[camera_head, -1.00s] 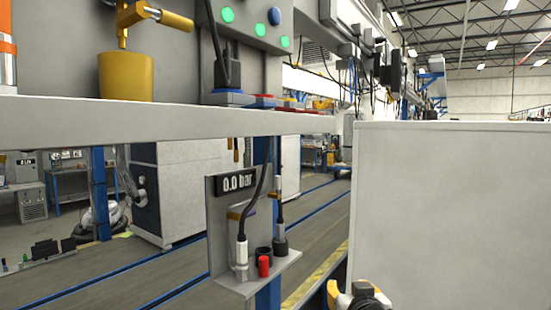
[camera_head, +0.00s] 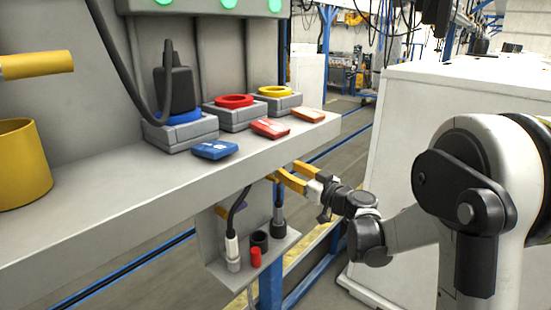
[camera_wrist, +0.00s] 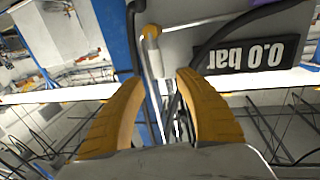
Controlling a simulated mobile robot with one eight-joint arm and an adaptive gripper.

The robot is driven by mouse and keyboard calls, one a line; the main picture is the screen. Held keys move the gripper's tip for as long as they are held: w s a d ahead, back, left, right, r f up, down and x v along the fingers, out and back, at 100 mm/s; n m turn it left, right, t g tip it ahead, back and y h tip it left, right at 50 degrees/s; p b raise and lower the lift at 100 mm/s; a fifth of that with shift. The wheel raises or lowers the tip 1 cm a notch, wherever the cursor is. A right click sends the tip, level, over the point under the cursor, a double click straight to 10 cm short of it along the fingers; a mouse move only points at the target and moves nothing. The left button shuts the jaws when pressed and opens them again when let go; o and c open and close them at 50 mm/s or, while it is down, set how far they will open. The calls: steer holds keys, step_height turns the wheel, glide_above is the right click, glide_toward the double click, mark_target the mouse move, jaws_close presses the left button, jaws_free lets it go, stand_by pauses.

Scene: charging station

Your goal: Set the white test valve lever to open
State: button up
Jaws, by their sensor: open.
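My gripper (camera_head: 286,176) has its yellow fingers open beside the small grey panel (camera_head: 210,238) under the bench; nothing shows gripped. In the wrist view, the open fingers (camera_wrist: 160,78) point toward a short white rod with a brass-coloured end (camera_wrist: 152,42). It may be the white test valve lever, but I cannot tell for certain. It lies just beyond the fingertips, apart from them as far as I can see. Beside it, the black pressure display (camera_wrist: 252,54) reads 0.0 bar, upside down. In the head view, the bench edge hides the display and I cannot make out the lever.
The panel's shelf holds plugs on black cables, a red cap (camera_head: 255,257) and a black socket (camera_head: 260,239). Above, the grey bench (camera_head: 100,232) carries blue, red (camera_head: 234,101) and yellow-ringed sockets. A white cabinet (camera_head: 395,150) stands right. A dark cable crosses near the right finger.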

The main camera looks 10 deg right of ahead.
mark_target(278, 163)
steer(key=x, duration=0.6)
steer(key=shift+w, duration=0.35)
jaws_close()
